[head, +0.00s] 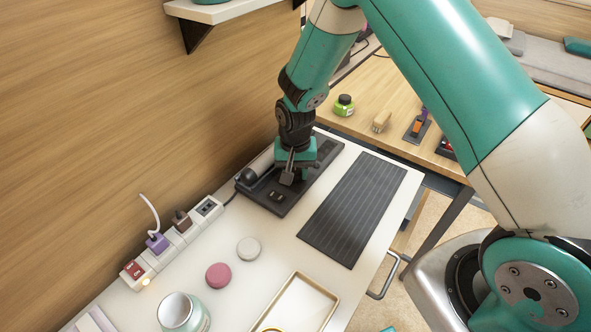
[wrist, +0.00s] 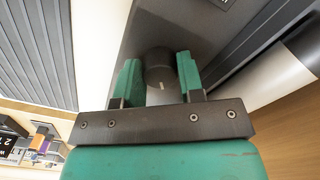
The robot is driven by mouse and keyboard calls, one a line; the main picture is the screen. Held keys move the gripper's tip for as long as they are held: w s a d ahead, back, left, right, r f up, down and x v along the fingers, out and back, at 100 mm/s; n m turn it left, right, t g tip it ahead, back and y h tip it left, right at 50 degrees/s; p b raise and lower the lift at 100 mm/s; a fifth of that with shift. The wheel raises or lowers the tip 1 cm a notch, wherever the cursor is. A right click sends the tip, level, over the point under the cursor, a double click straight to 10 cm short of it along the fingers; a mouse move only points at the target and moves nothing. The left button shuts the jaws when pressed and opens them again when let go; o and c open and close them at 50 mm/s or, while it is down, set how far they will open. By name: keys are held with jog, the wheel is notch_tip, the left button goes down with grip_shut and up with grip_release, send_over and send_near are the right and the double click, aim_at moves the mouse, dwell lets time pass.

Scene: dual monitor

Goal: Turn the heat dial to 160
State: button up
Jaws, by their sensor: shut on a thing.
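My gripper (wrist: 159,80) is shut on the heat dial (wrist: 158,62), a dark round knob that shows between its two green fingers in the wrist view. A small pale mark is visible on the knob. No numbers around the dial can be read. The dial sits on a dark, flat unit (wrist: 203,25). In the head view, my gripper (head: 290,172) points down over this unit (head: 292,203), and the dial is hidden there. A small display (head: 275,195) sits on the unit's near part, too small to read.
A dark striped mat (head: 353,210) lies right of the unit. A power strip (head: 172,241) with plugs lies to the left. A pink disc (head: 219,275), a white disc (head: 249,249), a jar (head: 182,313) and a tray (head: 298,305) stand nearer. A wooden table (head: 385,85) stands beyond.

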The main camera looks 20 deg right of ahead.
aim_at(295, 172)
jog(key=shift+m, duration=0.5)
jog(key=o, duration=0.9)
notch_tip(295, 172, up, 17)
jog(key=shift+r, duration=0.2)
dwell(0.3)
jog(key=s+a+r+n+y, duration=0.1)
jog(key=s+r+n, duration=0.3)
jog(key=s, duration=0.4)
jog(key=s+a+r+n+y+p, duration=0.1)
jog(key=s+r+n, duration=0.3)
jog(key=s, duration=0.5)
jog(key=s+a+r+n+y+p, duration=0.1)
jog(key=s+r+n, duration=0.3)
jog(key=s, duration=0.5)
jog(key=shift+a+r+y, duration=0.6)
jog(key=shift+a+r, duration=0.15)
